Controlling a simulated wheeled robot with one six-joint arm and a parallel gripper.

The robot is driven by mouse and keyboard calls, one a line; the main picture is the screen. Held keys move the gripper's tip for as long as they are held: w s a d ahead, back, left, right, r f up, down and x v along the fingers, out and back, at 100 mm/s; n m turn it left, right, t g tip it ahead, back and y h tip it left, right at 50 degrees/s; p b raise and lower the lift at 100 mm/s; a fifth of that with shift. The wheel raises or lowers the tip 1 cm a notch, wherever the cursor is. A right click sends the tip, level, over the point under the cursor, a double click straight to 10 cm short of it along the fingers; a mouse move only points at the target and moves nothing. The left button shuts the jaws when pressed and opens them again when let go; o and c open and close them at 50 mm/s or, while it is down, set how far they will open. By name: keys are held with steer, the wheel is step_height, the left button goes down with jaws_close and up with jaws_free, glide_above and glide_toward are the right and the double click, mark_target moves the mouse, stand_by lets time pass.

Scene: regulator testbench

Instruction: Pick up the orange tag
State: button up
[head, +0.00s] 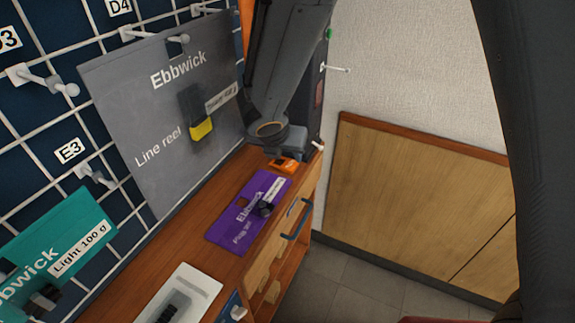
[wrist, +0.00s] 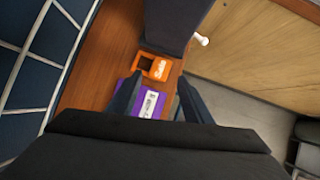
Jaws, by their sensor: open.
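The orange tag (head: 284,166) lies on the wooden bench top near its far right end, partly hidden by my gripper in the head view. The wrist view shows the tag (wrist: 160,68) with pale lettering and a dark square at its left, just beyond the fingertips. My gripper (wrist: 160,80) is open, with one finger to each side of the view's middle and nothing between them. In the head view my gripper (head: 289,148) hangs above and close to the tag. I cannot tell the exact height.
A purple Ebbwick card (head: 232,232) lies beside the tag, and a white card (head: 205,283) lies nearer. A grey Ebbwick card (head: 125,95) and a teal one (head: 85,225) hang on the wall grid. A dark upright block (wrist: 170,25) stands behind the tag.

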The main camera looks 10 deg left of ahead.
mark_target(291, 163)
steer(key=x, duration=0.7)
steer(key=shift+w+d+f+b, duration=0.1)
steer(key=shift+w+f+b, duration=0.05)
steer(key=shift+f+b, duration=0.15)
steer(key=shift+c, duration=0.3)
steer(key=c, duration=0.9)
